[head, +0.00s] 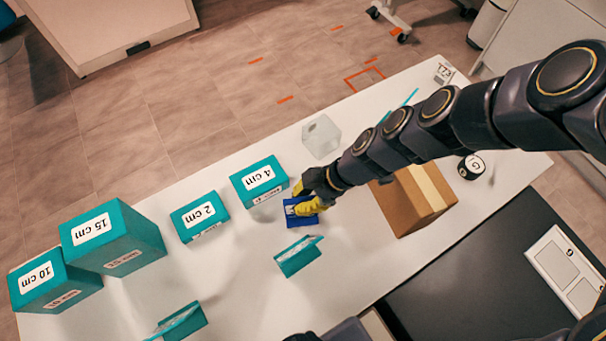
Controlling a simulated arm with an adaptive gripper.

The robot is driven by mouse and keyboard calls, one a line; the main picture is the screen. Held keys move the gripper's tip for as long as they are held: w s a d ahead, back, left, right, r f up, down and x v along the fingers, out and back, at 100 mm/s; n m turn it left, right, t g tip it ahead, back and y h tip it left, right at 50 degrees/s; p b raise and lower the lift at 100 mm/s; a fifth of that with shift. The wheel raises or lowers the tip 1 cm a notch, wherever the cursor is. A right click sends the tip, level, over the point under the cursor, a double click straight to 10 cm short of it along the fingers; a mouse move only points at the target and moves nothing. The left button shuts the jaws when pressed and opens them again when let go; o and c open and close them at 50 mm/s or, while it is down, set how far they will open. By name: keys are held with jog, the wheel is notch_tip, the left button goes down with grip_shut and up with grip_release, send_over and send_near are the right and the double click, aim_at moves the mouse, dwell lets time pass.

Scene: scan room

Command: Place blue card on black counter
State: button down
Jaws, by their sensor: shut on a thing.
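The blue card (301,219) is a small dark blue piece with a pale patch, at the middle of the white table in the head view. My gripper (304,206), with yellow fingertips, is shut on it. The fingers hide part of the card, and I cannot tell whether it touches the table. The black counter (455,290) is a dark flat surface at the lower right, beside the white table.
The white table (240,285) holds teal boxes marked 4 cm (259,181), 2 cm (199,216), 15 cm (112,236) and 10 cm (54,281). A cardboard box (413,199) stands right of my gripper. A numbered white panel (566,272) lies on the counter; its left part is bare.

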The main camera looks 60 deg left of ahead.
jog(key=c, duration=1.2)
grip_release()
jog(key=shift+f, duration=0.1)
jog(key=shift+o, duration=0.2)
jog(key=v, duration=1.2)
